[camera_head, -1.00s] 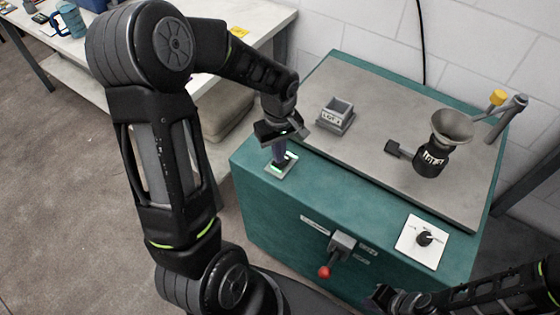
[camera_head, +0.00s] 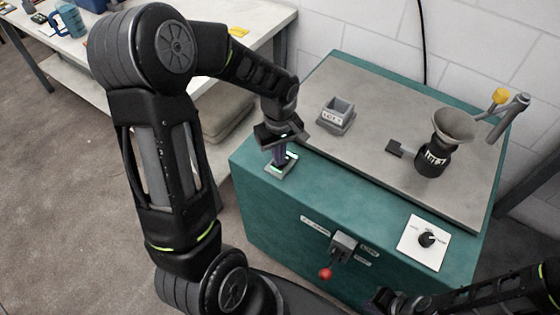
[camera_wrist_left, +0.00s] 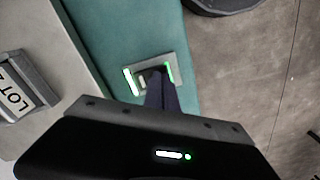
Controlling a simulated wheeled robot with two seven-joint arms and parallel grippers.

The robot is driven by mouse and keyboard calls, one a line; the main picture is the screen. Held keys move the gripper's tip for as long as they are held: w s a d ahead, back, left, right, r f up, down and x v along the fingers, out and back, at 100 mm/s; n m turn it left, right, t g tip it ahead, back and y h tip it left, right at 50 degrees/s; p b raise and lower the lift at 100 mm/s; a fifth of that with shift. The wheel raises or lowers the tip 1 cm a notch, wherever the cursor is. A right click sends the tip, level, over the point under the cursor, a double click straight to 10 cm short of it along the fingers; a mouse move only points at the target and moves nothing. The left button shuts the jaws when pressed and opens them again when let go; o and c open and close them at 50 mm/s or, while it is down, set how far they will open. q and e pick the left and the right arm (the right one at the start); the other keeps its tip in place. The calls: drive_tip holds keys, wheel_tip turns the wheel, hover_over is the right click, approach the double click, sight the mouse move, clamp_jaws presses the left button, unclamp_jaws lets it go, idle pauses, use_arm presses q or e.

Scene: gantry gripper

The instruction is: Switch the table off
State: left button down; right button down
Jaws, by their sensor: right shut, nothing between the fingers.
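The table is a teal cabinet (camera_head: 265,215) with a grey top. A small switch plate (camera_head: 270,170) with green-lit strips sits on its teal rim at the left corner; it also shows in the left wrist view (camera_wrist_left: 182,72). My left gripper (camera_head: 281,160) points down over this plate, its dark fingers together, with the tips at or just above the switch. In the left wrist view its fingers (camera_wrist_left: 160,82) cover part of the switch; contact cannot be told. My right gripper (camera_head: 378,299) is shut and empty at the lower right, in front of the cabinet.
On the top stand a grey LOT box (camera_head: 338,113) and a dark grinder with a funnel (camera_head: 452,125). A yellow-tipped lever (camera_head: 500,97) is at the back right. A white bench (camera_head: 262,40) stands behind left.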

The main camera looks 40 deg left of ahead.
use_arm(q)
drive_tip(key=shift+f, duration=0.15)
wheel_tip(320, 180, up, 7)
drive_tip(key=p, duration=0.4)
drive_tip(key=shift+p, duration=0.4)
idle(0.6)
